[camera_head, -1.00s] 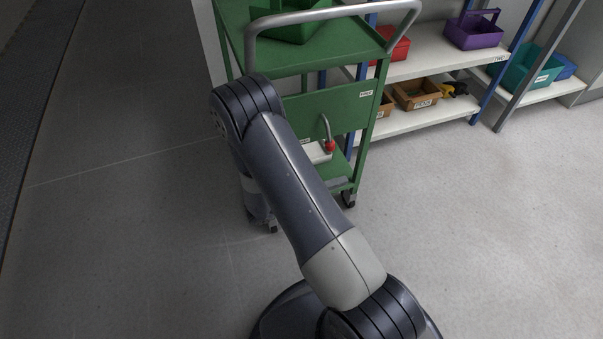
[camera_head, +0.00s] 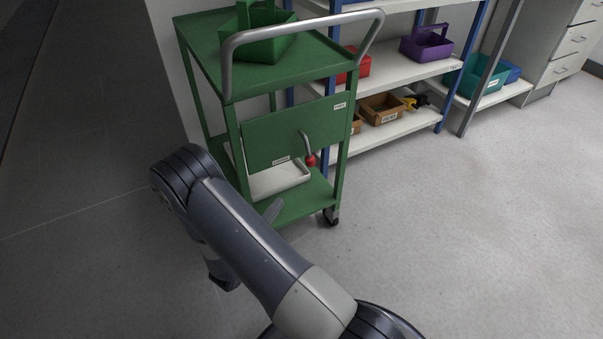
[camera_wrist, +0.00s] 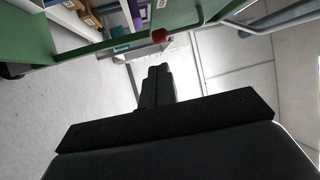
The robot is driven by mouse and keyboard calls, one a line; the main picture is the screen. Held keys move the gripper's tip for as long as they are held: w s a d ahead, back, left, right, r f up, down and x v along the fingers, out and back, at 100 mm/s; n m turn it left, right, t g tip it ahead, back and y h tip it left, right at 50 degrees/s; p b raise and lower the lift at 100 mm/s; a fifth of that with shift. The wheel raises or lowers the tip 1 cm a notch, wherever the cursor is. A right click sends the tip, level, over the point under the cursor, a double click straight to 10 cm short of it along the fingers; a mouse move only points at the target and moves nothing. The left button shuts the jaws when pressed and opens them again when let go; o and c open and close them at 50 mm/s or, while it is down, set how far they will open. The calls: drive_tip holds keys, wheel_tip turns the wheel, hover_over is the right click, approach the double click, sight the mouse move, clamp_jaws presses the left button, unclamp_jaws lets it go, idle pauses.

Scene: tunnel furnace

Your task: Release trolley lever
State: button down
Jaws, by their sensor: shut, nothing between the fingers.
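The green trolley (camera_head: 292,134) stands ahead of me with a grey tubular handle (camera_head: 300,26) at its top. Its lever (camera_head: 304,142) is a bent grey rod that hangs down the front panel and ends in a red knob (camera_head: 310,160). In the wrist view the red knob (camera_wrist: 159,36) shows at top centre, beyond my fingertips. My gripper (camera_wrist: 158,72) is shut and empty, with visible space between it and the knob. In the head view my arm covers the trolley's lower left, and my gripper is mostly hidden behind it.
A green box (camera_head: 258,42) sits on the trolley's top. A white shelf rack (camera_head: 400,68) behind holds a purple box (camera_head: 426,43), a red box (camera_head: 354,68) and brown boxes. The floor (camera_head: 480,220) at right is clear.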

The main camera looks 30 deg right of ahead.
sight(308, 165)
drive_tip(key=b+x, duration=0.3)
drive_tip(key=x, duration=1)
drive_tip(key=shift+b, duration=0.3)
drive_tip(key=shift+d, duration=0.15)
